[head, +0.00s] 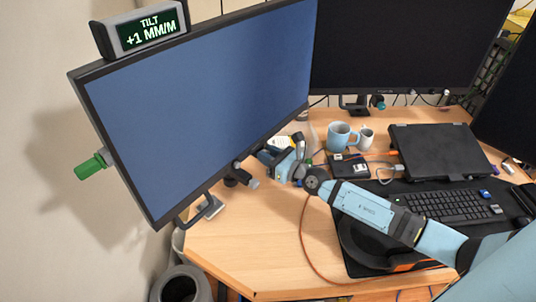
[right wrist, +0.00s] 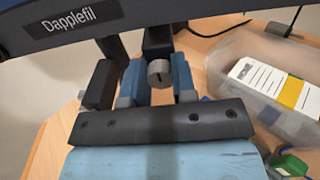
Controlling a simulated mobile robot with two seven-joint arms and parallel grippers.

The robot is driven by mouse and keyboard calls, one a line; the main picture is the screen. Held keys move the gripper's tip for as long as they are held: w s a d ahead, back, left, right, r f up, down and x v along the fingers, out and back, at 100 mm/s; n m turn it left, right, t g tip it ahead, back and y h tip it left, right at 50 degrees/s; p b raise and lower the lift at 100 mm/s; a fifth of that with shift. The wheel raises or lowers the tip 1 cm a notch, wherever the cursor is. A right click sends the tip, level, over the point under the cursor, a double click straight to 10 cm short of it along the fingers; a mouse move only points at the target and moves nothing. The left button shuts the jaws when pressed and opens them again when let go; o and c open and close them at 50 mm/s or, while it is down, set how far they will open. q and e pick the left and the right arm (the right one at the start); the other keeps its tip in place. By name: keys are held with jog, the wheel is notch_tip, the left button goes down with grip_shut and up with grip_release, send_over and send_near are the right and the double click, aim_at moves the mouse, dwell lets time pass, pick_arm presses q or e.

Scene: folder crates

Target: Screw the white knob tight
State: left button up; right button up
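The monitor (head: 200,90) on the left stands on a short stand foot (head: 203,211); its lower bezel (right wrist: 110,15) shows in the right wrist view. A display box (head: 146,28) on top reads "TILT +1 MM/M". A pale grey knob, likely the white knob (right wrist: 159,73), sits under the bezel in the right wrist view. My right gripper (head: 274,158) is at the monitor's lower right edge. In the wrist view the right gripper (right wrist: 156,85) is open, a blue finger on each side of the knob with visible gaps. I cannot make out the knob in the head view. My left gripper is not in view.
A green knob (head: 90,166) sticks out from the monitor's left side. A dark block (head: 240,174) with a grey end is left of the gripper. A clear bin (right wrist: 225,75) stands close right. Mugs (head: 340,136), a laptop (head: 440,150) and keyboard (head: 445,206) are farther right. The desk front (head: 250,250) is clear.

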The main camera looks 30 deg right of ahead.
jog(key=shift+c, duration=0.9)
